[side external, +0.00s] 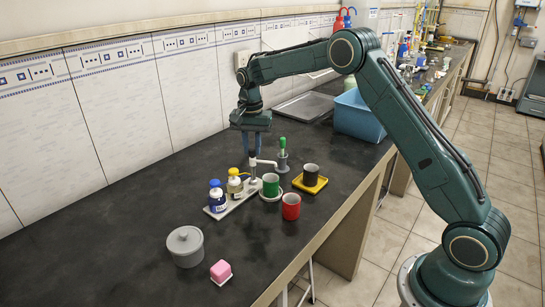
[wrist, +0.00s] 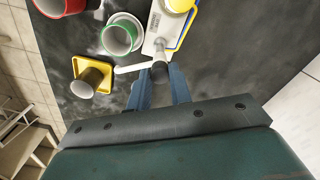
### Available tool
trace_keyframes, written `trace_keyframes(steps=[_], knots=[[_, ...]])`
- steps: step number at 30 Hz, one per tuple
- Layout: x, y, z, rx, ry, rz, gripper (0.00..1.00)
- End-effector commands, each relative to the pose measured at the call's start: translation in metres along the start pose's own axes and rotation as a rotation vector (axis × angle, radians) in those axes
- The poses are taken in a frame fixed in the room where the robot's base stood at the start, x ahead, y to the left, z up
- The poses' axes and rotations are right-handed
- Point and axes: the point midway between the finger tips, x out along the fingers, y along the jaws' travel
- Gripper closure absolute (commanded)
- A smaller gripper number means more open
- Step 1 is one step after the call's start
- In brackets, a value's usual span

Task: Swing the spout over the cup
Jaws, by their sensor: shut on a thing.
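The white spout (side external: 265,162) sits on an upright post at the end of a white stand, with a dark knob (wrist: 160,72) on top. My gripper (side external: 251,151) points down, its blue fingers shut around the knob. In the wrist view the spout (wrist: 131,68) points left, its tip in the gap between the green cup (wrist: 119,38) and the yellow tray, over neither cup's mouth. The green cup stands on a white saucer (wrist: 139,48). A black cup (side external: 310,174) stands on the yellow tray (side external: 322,184). A red cup (side external: 291,206) stands on the bench.
A green-handled tool (side external: 282,147) stands behind the cups. A grey lidded pot (side external: 185,247) and pink block (side external: 221,271) are at front left. A blue bin (side external: 359,118) is farther back.

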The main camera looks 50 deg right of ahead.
Motion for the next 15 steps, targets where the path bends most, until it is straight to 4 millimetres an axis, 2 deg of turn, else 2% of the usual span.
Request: trace_keyframes(steps=[4, 5, 6, 7, 15], knots=[[-0.0009, 0.0001, -0.0006, 0.0, 0.001, -0.001, 0.92], [-0.0009, 0.0001, -0.0006, 0.0, 0.001, -0.001, 0.81], [-0.0009, 0.0, -0.0006, 0.0, 0.001, -0.001, 0.89], [-0.0009, 0.0, -0.0006, -0.001, 0.001, -0.001, 0.92], [-0.001, 0.0001, -0.0006, 0.036, 0.002, -0.001, 0.92]])
